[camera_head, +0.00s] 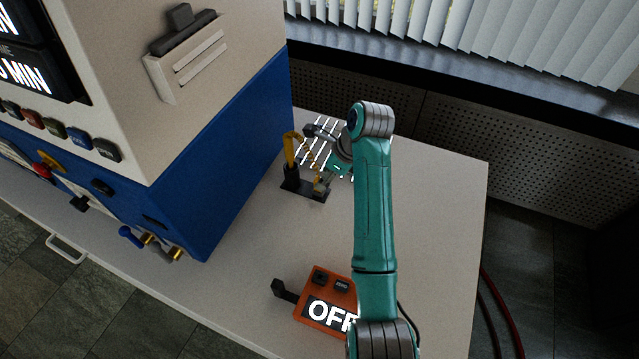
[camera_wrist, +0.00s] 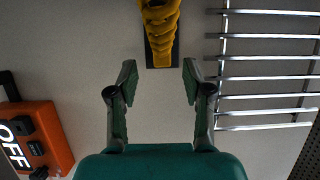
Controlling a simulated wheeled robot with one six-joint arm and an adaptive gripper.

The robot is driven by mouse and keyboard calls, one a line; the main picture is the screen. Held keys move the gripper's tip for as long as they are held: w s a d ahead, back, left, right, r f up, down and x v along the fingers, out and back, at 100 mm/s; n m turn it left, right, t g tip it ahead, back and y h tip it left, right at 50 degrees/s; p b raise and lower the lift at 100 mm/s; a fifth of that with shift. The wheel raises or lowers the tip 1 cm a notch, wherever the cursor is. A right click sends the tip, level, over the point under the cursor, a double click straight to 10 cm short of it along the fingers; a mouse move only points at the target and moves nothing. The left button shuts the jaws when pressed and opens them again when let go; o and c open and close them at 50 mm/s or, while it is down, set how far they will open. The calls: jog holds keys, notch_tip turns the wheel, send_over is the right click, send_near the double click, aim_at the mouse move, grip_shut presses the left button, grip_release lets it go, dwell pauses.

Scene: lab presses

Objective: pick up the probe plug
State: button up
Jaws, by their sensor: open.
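A yellow coiled cable (camera_head: 308,148) arches beside a yellow upright piece (camera_head: 290,152) on a small black base (camera_head: 291,185). The yellow coil (camera_wrist: 160,28) and its dark base (camera_wrist: 160,62) show at the top middle of the wrist view. I cannot tell a separate probe plug apart from these yellow parts. My gripper (camera_wrist: 159,72) is open and empty, its two fingers apart, with the coil's lower end in line between and just beyond the fingertips. In the head view my arm partly hides the gripper, close beside the stand.
A metal-barred rack (camera_wrist: 268,74) lies right of my gripper. An orange box reading OFF (camera_head: 323,302) stands near the table's front. A large blue and white machine (camera_head: 225,170) fills the left side. The table (camera_head: 440,200) is clear at right.

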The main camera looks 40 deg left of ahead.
jog(key=shift+a+x, duration=0.2)
jog(key=shift+x, duration=2)
jog(key=shift+r, duration=0.15)
grip_shut()
